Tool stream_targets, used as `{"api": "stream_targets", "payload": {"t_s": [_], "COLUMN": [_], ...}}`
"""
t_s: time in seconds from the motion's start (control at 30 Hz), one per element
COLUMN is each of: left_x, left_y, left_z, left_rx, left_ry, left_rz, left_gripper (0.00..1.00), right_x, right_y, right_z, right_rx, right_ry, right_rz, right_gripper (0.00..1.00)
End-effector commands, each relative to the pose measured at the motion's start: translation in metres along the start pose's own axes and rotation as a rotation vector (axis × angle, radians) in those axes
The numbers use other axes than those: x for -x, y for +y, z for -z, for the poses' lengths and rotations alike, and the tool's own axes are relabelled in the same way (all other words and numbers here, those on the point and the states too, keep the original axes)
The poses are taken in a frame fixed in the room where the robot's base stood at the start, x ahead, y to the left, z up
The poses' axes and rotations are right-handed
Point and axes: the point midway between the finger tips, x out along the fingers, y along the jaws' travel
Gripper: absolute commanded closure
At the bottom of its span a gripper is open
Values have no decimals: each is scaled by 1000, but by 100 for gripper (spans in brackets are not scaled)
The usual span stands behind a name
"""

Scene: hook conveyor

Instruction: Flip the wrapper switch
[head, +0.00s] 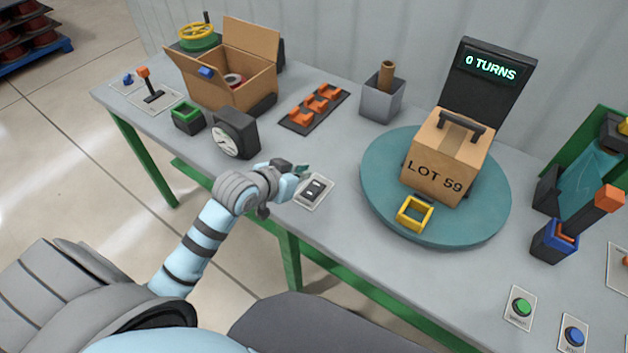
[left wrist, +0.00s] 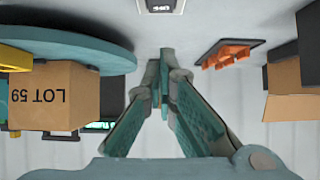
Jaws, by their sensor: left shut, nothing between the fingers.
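The likely wrapper switch is a small dark rocker on a white plate (head: 312,191) at the front of the table, left of the turntable; its label is too small to read in the head view. My left gripper (head: 303,171) is just beside and behind the plate, its fingertips shut and empty. In the left wrist view the shut fingertips (left wrist: 166,55) point toward the switch plate (left wrist: 161,5), which is cut off at the top edge. I cannot tell whether the fingers touch the switch. My right gripper is in neither view.
A box marked LOT 59 (head: 447,160) and a yellow square frame (head: 414,213) sit on the teal turntable (head: 375,205). A display (head: 490,67) reads 0 TURNS. A gauge (head: 235,134), an orange-part rack (head: 315,107) and an open carton (head: 240,88) stand left and behind.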

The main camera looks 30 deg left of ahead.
Motion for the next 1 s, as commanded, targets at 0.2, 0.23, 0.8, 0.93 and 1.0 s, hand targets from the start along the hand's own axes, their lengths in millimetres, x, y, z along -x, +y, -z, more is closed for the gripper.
{"api": "stream_targets", "payload": {"t_s": [0.2, 0.23, 0.8, 0.93, 1.0], "left_x": [-50, -56, -83, -86, -90], "left_y": [1, 1, 0, 0, 0], "left_z": [-2, -2, -29, -30, -30], "left_rx": [4, 3, -1, 1, 0], "left_ry": [0, 0, 0, -1, 0], "left_rz": [-1, -2, 0, 0, 0], "left_gripper": [100, 100, 100, 100, 100], "right_x": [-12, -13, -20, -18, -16], "right_y": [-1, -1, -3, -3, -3], "right_z": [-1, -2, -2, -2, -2], "right_rx": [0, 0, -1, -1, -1], "right_ry": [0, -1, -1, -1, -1], "right_rz": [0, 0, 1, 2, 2], "right_gripper": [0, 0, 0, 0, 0]}}
